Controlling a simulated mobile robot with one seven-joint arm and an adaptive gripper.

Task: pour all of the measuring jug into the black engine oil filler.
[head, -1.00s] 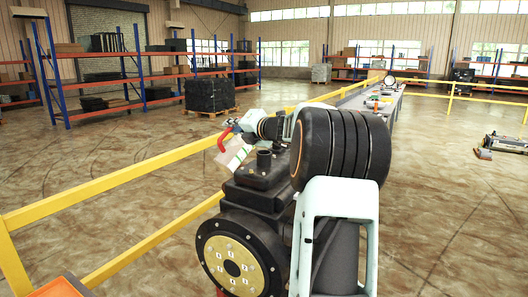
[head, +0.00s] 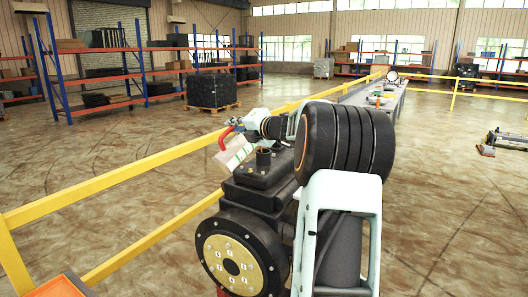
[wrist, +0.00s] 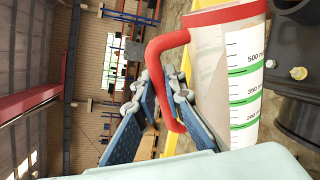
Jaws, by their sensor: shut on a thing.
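The measuring jug (head: 236,152) is pale, with a red handle and rim. In the head view it is tilted beside and slightly above the black engine oil filler (head: 263,157), a short upright neck on the dark engine. In the wrist view the jug (wrist: 240,80) shows green scale bands and a red rim; I cannot make out its liquid level. My gripper (head: 234,123) is shut on the red handle; its blue fingers (wrist: 160,105) lie on either side of the handle in the wrist view. No stream of liquid shows.
The black engine (head: 258,190) with a round, pale flange (head: 232,266) stands below the jug. A yellow rail (head: 110,180) runs along its left side. My arm blocks the view to the right of the filler. Shelves (head: 150,70) stand far back.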

